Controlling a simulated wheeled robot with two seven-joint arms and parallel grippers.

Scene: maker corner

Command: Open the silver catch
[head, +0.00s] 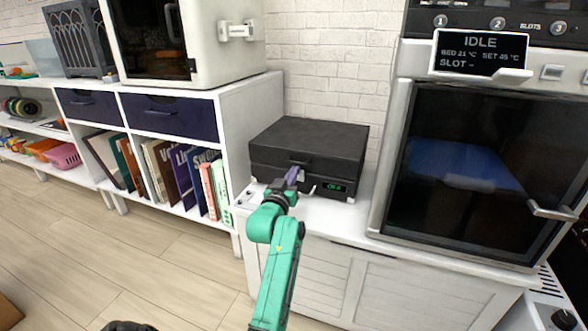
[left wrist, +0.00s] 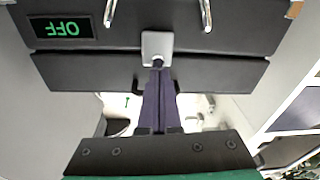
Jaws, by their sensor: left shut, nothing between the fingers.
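The silver catch (left wrist: 157,47) is a small pale plate on the front of a black box (head: 310,140), by the seam between lid and lower body. In the head view my fingers largely cover it. The lid looks closed. My left gripper (head: 292,174) has its purple fingers shut and empty. In the left wrist view the fingertips (left wrist: 158,70) are right at the catch's edge by a small dark tip; I cannot tell whether they touch. My right gripper is not in view.
The box has a green display (left wrist: 61,28) reading OFF and two chrome handles (left wrist: 110,12) (left wrist: 206,15). It stands on a white cabinet (head: 385,268). A large oven-like machine (head: 480,180) is close on the right, and a bookshelf (head: 242,110) on the left.

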